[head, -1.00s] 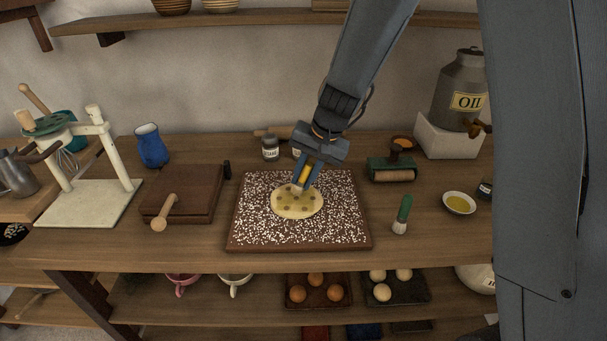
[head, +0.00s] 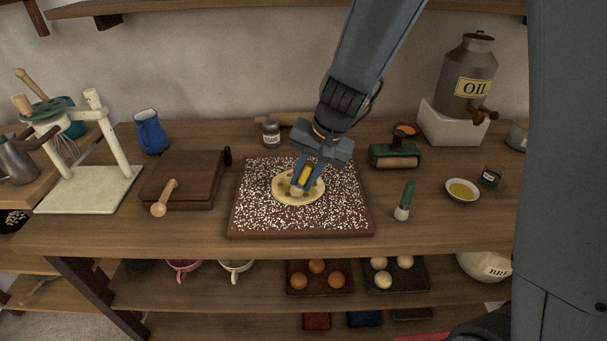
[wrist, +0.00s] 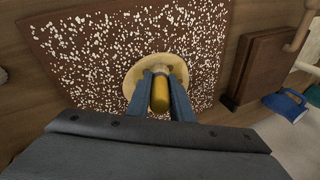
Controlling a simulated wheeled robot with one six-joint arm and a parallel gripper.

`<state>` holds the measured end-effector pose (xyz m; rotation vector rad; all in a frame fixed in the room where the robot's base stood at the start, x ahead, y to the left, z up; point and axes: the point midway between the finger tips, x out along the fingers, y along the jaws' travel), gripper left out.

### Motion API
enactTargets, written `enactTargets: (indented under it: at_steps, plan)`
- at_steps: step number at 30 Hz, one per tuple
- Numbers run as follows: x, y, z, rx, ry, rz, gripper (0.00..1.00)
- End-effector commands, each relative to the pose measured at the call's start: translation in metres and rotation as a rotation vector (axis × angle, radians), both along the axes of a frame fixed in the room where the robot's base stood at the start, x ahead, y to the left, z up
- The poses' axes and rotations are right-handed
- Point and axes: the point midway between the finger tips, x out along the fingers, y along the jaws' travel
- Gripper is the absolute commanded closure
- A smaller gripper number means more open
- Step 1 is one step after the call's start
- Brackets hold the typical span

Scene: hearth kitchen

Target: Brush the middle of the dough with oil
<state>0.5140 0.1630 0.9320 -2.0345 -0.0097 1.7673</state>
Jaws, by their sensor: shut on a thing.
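The dough (head: 284,196) is a pale flat round with darker spots, lying on a flour-speckled brown board (head: 343,213). My gripper (head: 302,182) is shut on a yellow-handled brush (head: 306,174), whose pale bristle end points down at the middle of the dough. The bristles appear to touch the dough, though the fingers partly hide the contact. In the wrist view the brush's yellow handle (wrist: 160,96) sits between the two blue-grey fingers, over the dough (wrist: 136,77). A small bowl of yellow oil (head: 462,190) stands to the right of the board.
Bare tabletop lies in front.

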Motion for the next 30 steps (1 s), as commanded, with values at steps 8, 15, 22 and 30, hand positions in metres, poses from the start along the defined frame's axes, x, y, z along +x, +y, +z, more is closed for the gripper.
enactTargets:
  at_steps: [8,15,22,30]
  plan:
    - [-0.001,0.011,0.001,0.000,0.003,0.003,1.00]
    - [0.002,0.029,0.002,0.000,0.002,0.003,1.00]
    - [0.009,0.031,0.001,0.001,0.001,-0.002,1.00]
    - [0.031,0.029,0.001,0.000,0.001,-0.001,1.00]
